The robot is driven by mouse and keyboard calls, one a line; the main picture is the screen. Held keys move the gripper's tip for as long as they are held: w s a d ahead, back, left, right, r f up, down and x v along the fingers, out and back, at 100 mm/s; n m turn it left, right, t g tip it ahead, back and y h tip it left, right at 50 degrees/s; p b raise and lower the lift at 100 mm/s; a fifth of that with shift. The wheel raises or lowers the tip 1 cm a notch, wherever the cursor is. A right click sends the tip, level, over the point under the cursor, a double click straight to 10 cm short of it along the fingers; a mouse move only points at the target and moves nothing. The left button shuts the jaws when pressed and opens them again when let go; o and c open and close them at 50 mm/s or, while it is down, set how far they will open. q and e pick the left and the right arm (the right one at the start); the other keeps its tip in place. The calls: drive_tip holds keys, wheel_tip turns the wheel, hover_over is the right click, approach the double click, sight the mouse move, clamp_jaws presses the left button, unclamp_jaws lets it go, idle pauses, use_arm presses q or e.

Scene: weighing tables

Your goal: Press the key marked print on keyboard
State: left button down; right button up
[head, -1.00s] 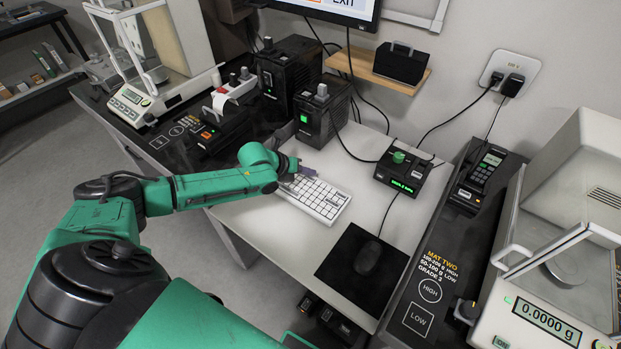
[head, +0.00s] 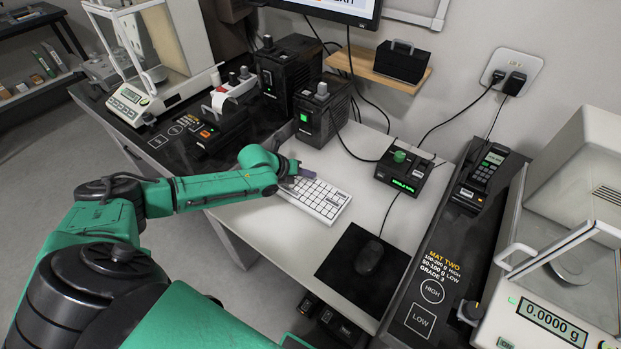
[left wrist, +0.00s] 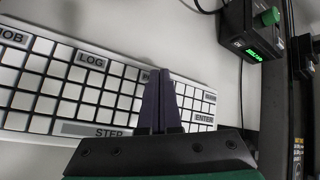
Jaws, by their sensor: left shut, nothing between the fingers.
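The white keyboard (head: 325,199) lies on the light table in the head view, partly covered at its left end by my left gripper (head: 297,176). In the left wrist view the keyboard (left wrist: 104,105) shows keys marked LOG, STEP and ENTER, and a partly cut-off one ending in OB. My left gripper (left wrist: 160,88) is shut and empty, its dark fingers together over the right part of the keyboard. The fingers hide some keys and part of the top row. I cannot read a print marking. I cannot tell whether the fingertips touch a key. My right gripper is not in view.
A black mouse (head: 369,258) lies on a dark mat (head: 335,262) right of the keyboard. A box with a green knob (head: 404,170) stands behind, and dark units (head: 322,117) stand at the back left. A balance (head: 552,318) is at the right. Bare table lies around the keyboard.

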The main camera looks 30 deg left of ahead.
use_arm(q)
drive_tip(key=shift+f, duration=0.15)
idle(0.4)
drive_tip(key=shift+r+p, duration=0.6)
drive_tip(key=shift+r, duration=0.2)
wheel_tip(320, 180, up, 5)
drive_tip(key=p, duration=0.4)
drive_tip(key=shift+r, duration=0.1)
idle(0.5)
